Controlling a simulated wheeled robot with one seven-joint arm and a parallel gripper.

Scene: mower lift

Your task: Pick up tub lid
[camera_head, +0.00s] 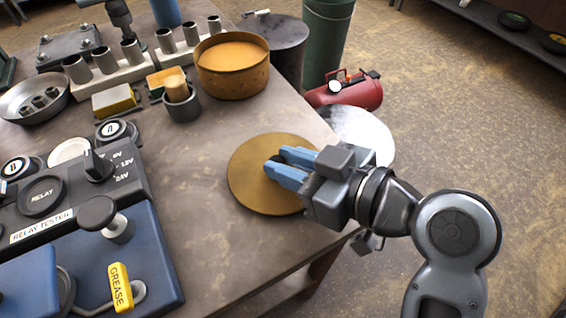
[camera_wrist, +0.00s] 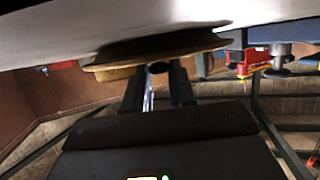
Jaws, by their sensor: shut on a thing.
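The tub lid (camera_head: 248,190) is a round, flat, brown disc at the right part of the workbench, near its edge. My gripper (camera_head: 277,163), with blue fingers, reaches over it from the right. In the wrist view the picture looks upside down, with the lid (camera_wrist: 200,46) close to the bench surface. There my gripper (camera_wrist: 158,72) is shut on a small dark knob (camera_wrist: 158,67) in the middle of the lid. Whether the lid touches the bench is hard to tell. The round brown tub (camera_head: 228,82) stands open farther back on the bench.
The relay tester (camera_head: 70,195) and a blue case (camera_head: 140,255) fill the left. The bench (camera_head: 215,235) is bare around the lid.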

